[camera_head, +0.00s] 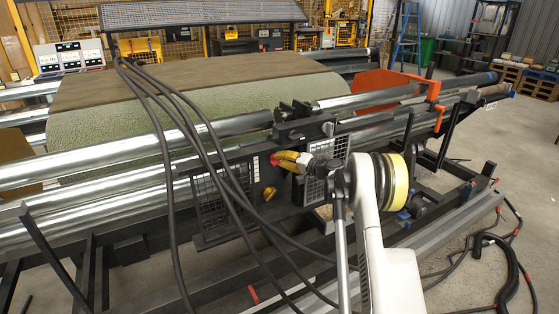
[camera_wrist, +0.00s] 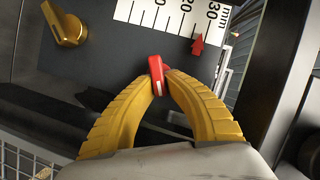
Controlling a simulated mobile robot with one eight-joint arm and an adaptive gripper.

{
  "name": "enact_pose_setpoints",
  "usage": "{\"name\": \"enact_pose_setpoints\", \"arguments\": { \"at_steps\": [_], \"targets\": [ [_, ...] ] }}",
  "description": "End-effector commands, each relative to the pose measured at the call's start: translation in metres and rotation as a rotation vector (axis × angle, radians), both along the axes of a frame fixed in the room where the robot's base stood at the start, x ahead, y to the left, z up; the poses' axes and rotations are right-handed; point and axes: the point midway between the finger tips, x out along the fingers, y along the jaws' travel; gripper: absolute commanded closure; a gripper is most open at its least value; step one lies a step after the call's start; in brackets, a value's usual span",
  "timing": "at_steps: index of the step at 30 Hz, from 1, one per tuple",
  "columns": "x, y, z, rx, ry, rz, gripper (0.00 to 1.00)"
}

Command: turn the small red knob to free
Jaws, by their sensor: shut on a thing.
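The small red knob (camera_wrist: 156,75) is in the upper middle of the wrist view, on a dark panel (camera_wrist: 110,50). A white mark shows on its near face. My gripper (camera_wrist: 157,86) has two yellow ribbed fingers, and their tips are shut on the knob from both sides. In the head view my gripper (camera_head: 276,158) reaches the dark machine panel, and the red knob (camera_head: 273,160) shows at its fingertips. I cannot read any label for free; the fingers hide part of the panel.
A yellow knob (camera_wrist: 66,24) sits left of the red knob. A white scale in mm (camera_wrist: 172,14) with a red pointer (camera_wrist: 197,45) is above. In the head view, black cables (camera_head: 200,150) hang left of my gripper, and steel rollers (camera_head: 110,155) run across the machine.

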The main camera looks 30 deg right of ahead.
Motion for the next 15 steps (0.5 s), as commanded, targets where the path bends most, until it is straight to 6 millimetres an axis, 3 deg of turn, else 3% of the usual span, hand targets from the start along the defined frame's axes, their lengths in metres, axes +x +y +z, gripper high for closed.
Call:
{"name": "enact_pose_setpoints", "arguments": {
  "at_steps": [15],
  "targets": [
    [0.0003, -0.0015, -0.0048, 0.374, 0.013, -0.001, 1.0]
  ]
}}
